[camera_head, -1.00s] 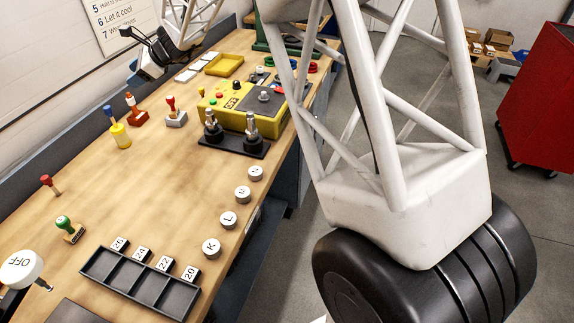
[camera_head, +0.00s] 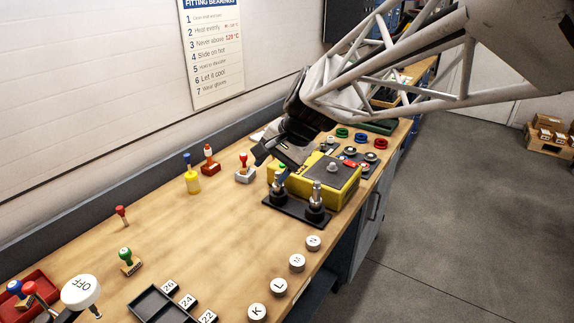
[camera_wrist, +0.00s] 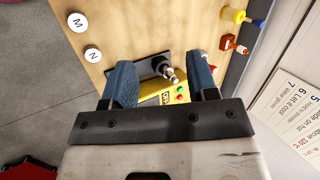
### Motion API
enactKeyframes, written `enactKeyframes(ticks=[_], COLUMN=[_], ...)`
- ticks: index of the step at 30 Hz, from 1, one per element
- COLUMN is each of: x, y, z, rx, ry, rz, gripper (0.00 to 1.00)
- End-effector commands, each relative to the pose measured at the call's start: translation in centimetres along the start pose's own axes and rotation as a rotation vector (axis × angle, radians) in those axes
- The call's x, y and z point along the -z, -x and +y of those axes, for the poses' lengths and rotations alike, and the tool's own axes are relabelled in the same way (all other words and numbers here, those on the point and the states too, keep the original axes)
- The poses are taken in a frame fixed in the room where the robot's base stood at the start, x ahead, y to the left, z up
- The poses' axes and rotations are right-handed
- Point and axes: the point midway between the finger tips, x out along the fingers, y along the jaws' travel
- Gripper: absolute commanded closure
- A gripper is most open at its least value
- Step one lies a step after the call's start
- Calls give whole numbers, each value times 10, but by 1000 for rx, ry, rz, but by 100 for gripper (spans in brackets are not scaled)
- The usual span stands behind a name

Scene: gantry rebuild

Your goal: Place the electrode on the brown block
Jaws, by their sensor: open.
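Two silver-tipped pegs with black collars stand upright on a black plate (camera_head: 283,208) in front of the yellow control box; the nearer peg (camera_head: 316,196) is clear. I cannot tell for certain which thing is the electrode. A tan-brown block (camera_head: 131,266) bears a green knob toward the front. My gripper (camera_head: 277,165) is over the left side of the yellow box, close to the farther peg. In the wrist view my blue fingers (camera_wrist: 161,84) are apart, with a silver peg (camera_wrist: 171,75) showing between them.
The yellow box (camera_head: 335,178) with buttons stands right beside the plate. Round lettered caps (camera_head: 297,262) line the right edge.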

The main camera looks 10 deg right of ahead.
Motion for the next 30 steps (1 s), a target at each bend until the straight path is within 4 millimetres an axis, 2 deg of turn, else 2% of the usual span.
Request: enactKeyframes(ticks=[1,9,18,24,30], x=[-10,-56,-98,-111,-114], y=[7,30,46,50,50], z=[14,91,170,197,203], rx=[-23,-174,-347,-414,-429], ry=[46,305,558,646,665], rz=[16,86,138,151,152], gripper=[47,47,47,47,47])
